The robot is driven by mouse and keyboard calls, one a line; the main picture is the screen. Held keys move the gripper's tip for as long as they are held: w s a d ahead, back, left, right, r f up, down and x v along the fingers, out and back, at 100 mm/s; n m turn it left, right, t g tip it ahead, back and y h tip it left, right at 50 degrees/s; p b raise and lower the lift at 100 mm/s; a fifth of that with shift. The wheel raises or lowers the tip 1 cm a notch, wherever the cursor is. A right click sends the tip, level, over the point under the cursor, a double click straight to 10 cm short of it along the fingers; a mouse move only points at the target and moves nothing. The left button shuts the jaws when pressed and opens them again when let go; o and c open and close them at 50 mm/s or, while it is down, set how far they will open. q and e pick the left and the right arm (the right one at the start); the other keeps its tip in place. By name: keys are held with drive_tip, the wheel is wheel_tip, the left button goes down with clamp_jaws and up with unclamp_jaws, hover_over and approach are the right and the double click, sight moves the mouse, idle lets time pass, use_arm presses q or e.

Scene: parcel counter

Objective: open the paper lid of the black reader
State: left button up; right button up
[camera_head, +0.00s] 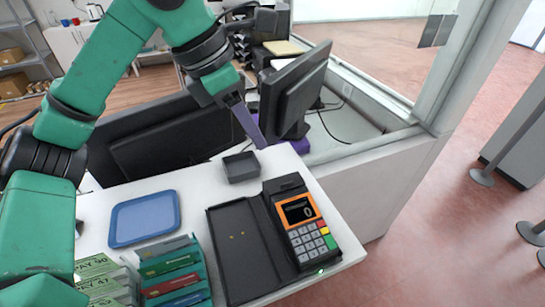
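The black reader (291,233) stands on the white counter at the front right. It has an orange-framed screen (299,209) showing a 0, and a keypad with red, yellow and green keys. Its raised black top end (284,185), at the far side above the screen, looks shut; I cannot make out the lid's edge. My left gripper (251,128) reaches in from the upper left, above and behind the reader and apart from it. Its purple fingers show edge-on, so I cannot tell whether they are apart. My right gripper is not in view.
A black open folder-like tray (240,250) lies left of the reader. A small dark box (241,167), a blue tray (145,218) and a teal card rack (197,262) are on the white counter (200,185). Monitors (293,92) stand behind. The counter ends right of the reader.

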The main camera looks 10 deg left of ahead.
use_arm(q)
approach(287, 182)
drive_tip(key=p+x, duration=0.2)
drive_tip(key=x, duration=0.5)
drive_tip(key=shift+f, duration=0.1)
drive_tip(key=shift+d+f, duration=0.15)
drive_tip(key=shift+f, duration=0.15)
clamp_jaws()
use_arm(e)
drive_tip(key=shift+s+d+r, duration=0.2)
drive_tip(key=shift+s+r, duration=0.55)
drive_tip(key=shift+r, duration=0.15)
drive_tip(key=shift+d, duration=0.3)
